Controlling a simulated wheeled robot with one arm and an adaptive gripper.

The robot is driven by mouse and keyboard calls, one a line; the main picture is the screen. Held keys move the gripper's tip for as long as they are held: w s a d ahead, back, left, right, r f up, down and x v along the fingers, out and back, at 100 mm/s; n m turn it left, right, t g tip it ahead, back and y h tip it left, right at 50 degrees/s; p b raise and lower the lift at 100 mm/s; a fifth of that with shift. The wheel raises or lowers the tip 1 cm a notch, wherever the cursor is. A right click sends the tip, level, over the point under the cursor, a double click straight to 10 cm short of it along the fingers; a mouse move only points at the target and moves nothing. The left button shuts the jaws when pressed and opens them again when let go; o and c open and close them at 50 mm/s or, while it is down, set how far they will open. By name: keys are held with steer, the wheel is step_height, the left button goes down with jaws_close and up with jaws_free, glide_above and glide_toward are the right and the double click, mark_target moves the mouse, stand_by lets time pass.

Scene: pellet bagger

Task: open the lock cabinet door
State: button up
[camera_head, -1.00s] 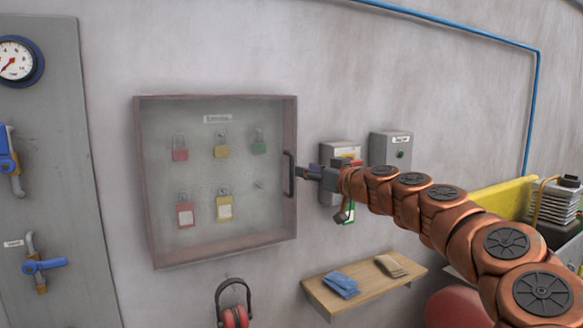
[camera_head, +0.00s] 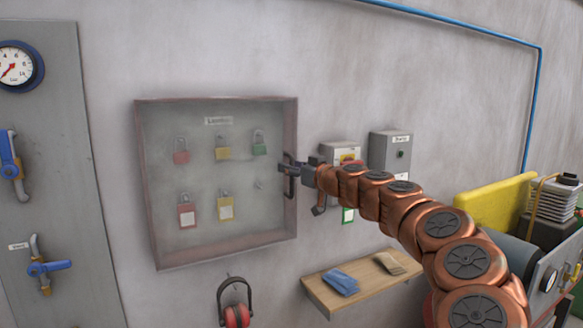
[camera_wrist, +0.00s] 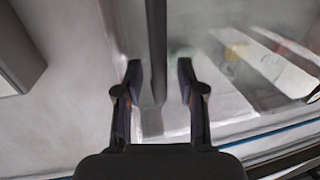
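The lock cabinet (camera_head: 149,220) hangs on the wall with its clear door (camera_head: 215,150) shut in its reddish-grey frame. The dark door handle (camera_head: 291,186) is on the door's right side, partly hidden by my gripper (camera_head: 284,176). In the wrist view, my gripper (camera_wrist: 157,80) is open, with the dark handle bar (camera_wrist: 157,35) between its two fingers. Gaps show on both sides of the bar. Whether a finger touches it cannot be told.
Two grey boxes (camera_head: 390,150) are on the wall right of the cabinet, one partly behind my arm. A wooden shelf (camera_head: 362,281) with gloves sits below. Ear muffs (camera_head: 235,305) hang under the cabinet. A valve panel (camera_head: 60,150) stands at left.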

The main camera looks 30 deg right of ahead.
jaws_close()
stand_by(0.6)
